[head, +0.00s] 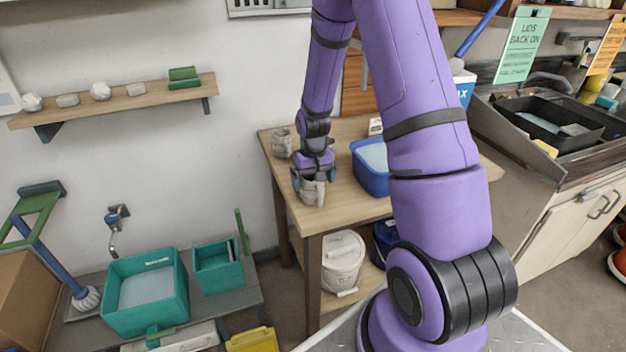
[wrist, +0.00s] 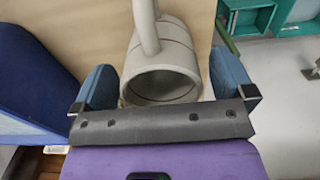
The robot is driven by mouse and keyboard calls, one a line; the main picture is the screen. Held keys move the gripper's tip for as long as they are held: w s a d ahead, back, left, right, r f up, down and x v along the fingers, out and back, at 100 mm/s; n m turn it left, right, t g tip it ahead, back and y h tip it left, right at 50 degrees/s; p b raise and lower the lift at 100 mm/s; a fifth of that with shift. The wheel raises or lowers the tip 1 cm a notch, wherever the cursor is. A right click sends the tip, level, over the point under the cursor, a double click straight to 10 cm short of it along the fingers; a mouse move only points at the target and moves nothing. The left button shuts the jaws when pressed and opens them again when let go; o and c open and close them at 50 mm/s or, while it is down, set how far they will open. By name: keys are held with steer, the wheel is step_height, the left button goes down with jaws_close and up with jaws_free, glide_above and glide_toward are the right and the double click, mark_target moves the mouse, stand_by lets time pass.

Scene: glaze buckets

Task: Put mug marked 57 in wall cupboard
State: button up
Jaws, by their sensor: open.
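A grey-beige mug (head: 313,192) stands near the front left corner of the wooden table. My gripper (head: 314,180) is over it from above, with blue fingers on either side. In the wrist view the mug (wrist: 170,50) lies between the open fingers (wrist: 166,88), its mouth toward the camera and its handle at the far side. I cannot tell whether either finger touches it. No number is legible on it. A second grey vessel (head: 282,143) stands at the table's back left; its marking is not legible. The wall cupboard cannot be made out with certainty.
A blue tub (head: 369,178) stands right of the mug on the table (head: 345,208). A wall shelf (head: 130,101) at left holds several small pieces. Teal bins (head: 150,317) stand on a low bench. A white bucket (head: 343,262) sits under the table. A sink is at right.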

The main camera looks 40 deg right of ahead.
steer(key=s+a+r+t, duration=0.1)
steer(key=s+a+r, duration=0.1)
steer(key=r, duration=0.9)
steer(key=s+a+r, duration=0.2)
steer(key=r, duration=0.9)
steer(key=s+a+r+n+t, duration=0.1)
steer(key=s+a+r, duration=0.2)
steer(key=s, duration=0.4)
steer(key=s+a+r+n+t, duration=0.1)
steer(key=s+a+r+t, duration=0.1)
steer(key=s+r, duration=0.3)
steer(key=s+a+r+n+t, duration=0.1)
steer(key=s+a+r, duration=0.3)
steer(key=s, duration=0.6)
steer(key=shift+r, duration=0.55)
steer(key=shift+w, duration=0.1)
